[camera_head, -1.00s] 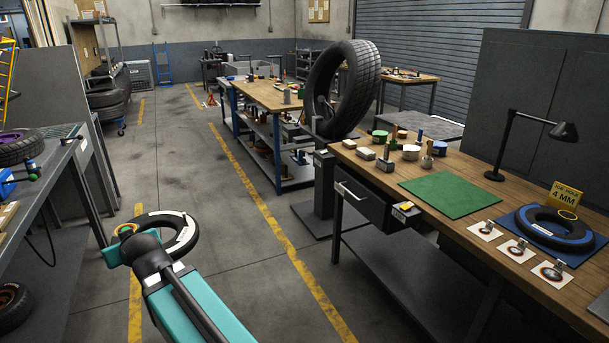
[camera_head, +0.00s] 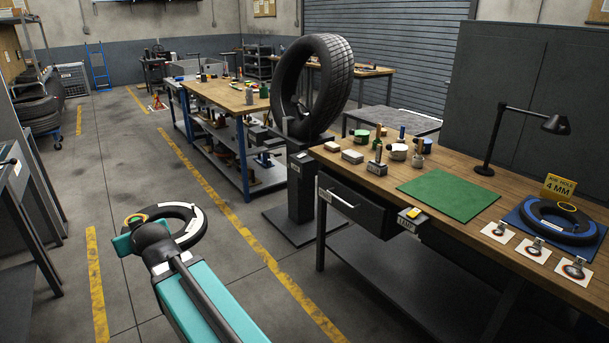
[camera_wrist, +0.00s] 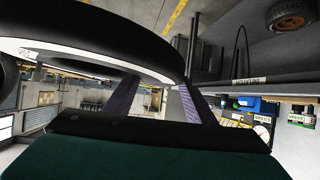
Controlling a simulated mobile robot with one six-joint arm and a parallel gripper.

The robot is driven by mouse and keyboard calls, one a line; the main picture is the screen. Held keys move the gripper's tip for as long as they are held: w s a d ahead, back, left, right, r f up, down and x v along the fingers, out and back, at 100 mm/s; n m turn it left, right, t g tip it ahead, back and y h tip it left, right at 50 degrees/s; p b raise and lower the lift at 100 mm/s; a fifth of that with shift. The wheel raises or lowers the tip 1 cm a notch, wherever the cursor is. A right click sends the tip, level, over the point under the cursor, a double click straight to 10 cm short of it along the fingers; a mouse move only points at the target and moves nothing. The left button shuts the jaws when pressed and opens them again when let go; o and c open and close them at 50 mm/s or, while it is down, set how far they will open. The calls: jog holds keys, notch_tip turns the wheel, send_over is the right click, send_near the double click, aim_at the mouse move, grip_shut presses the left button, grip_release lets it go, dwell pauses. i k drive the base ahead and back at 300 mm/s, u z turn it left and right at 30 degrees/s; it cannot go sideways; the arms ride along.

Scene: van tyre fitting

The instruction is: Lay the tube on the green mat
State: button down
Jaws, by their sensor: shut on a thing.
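My gripper (camera_wrist: 183,98) is shut on a black ring-shaped tube (camera_head: 187,225) with a white label band. In the head view the tube is held out in front of my teal arm, over the aisle floor and well left of the workbench. In the wrist view the tube (camera_wrist: 95,40) fills the upper left, and the jaws meet its right part. The green mat (camera_head: 452,194) lies flat and bare on the wooden bench at the right. The mat is not visible in the wrist view.
The workbench (camera_head: 395,180) holds small pots and blocks behind the mat. A blue mat (camera_head: 517,221) with another tube (camera_head: 556,222), several cards and a lamp (camera_head: 555,124) stand to its right. A tyre (camera_head: 312,88) on a stand (camera_head: 300,187) rises left of the bench. The aisle floor is open.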

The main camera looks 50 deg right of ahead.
aim_at(450, 192)
jog(key=z, duration=0.6)
jog(key=i, duration=0.9)
jog(key=z, duration=0.45)
